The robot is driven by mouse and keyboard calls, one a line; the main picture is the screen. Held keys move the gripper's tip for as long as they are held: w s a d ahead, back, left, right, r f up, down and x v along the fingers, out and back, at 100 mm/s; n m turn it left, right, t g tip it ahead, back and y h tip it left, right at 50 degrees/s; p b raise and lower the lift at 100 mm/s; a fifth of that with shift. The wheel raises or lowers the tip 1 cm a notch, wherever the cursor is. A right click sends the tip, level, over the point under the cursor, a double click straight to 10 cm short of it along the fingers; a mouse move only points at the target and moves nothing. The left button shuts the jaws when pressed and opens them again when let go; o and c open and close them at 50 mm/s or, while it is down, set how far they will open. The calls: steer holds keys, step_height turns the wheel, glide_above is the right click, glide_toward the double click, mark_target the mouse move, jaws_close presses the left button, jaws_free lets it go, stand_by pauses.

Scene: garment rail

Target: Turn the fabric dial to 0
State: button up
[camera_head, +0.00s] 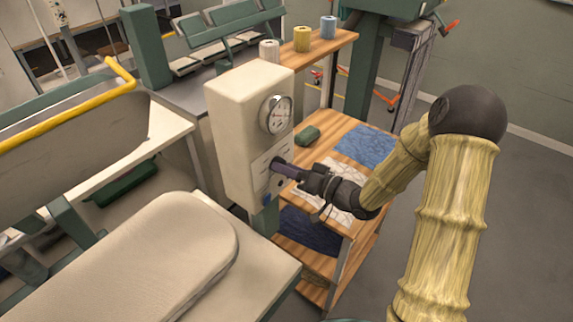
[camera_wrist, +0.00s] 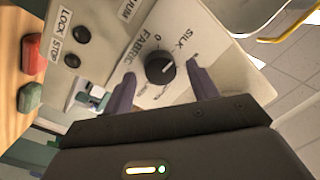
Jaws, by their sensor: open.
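The fabric dial (camera_wrist: 158,72) is a small round black knob on a pale plate marked FABRIC, SILK and 0 in the wrist view. Its white pointer line appears aimed toward the SILK side, away from the 0. My gripper (camera_wrist: 164,86) is open, with one purple-grey finger on each side of the dial and a visible gap to it. In the head view my gripper (camera_head: 284,169) is at the lower front of the cream control box (camera_head: 232,135), and the dial is hidden there behind the fingers.
A round gauge (camera_head: 277,115) sits above my gripper on the box. Black buttons (camera_wrist: 83,34) by LOCK and STOP labels are beside the dial plate. A wooden shelf (camera_head: 340,125) with folded cloths stands right, and a padded board (camera_head: 160,260) lies at front left.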

steer(key=shift+w+a, duration=0.25)
steer(key=shift+a, duration=0.2)
steer(key=c, duration=1)
